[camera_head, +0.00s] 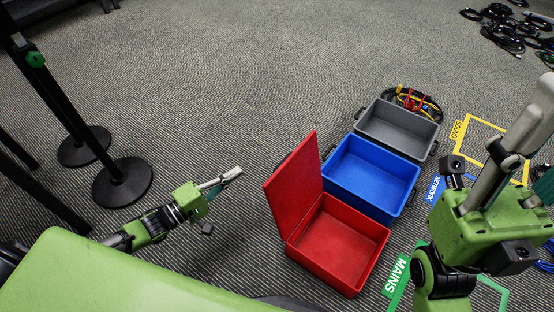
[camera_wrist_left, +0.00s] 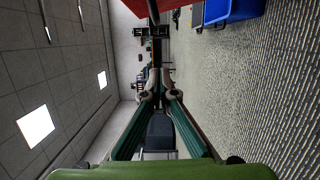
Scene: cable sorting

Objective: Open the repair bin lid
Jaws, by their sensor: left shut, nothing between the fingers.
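A red bin (camera_head: 338,243) stands open on the carpet in the head view. Its red lid (camera_head: 295,185) stands raised at the bin's left side, leaning outward. The bin is empty; I see no label reading repair. My left gripper (camera_head: 238,173) is left of the raised lid, apart from it, with its fingers together and empty. The fingers of my left gripper also meet in the left wrist view (camera_wrist_left: 154,76). My right gripper (camera_head: 543,90) is at the right edge, pointing up and right; its finger opening is unclear.
An open blue bin (camera_head: 372,175) and grey bin (camera_head: 397,129) stand behind the red one. Cables (camera_head: 413,98) lie behind the grey bin, more (camera_head: 505,30) at top right. Black posts (camera_head: 123,183) stand at left. Carpet beyond the left gripper is clear.

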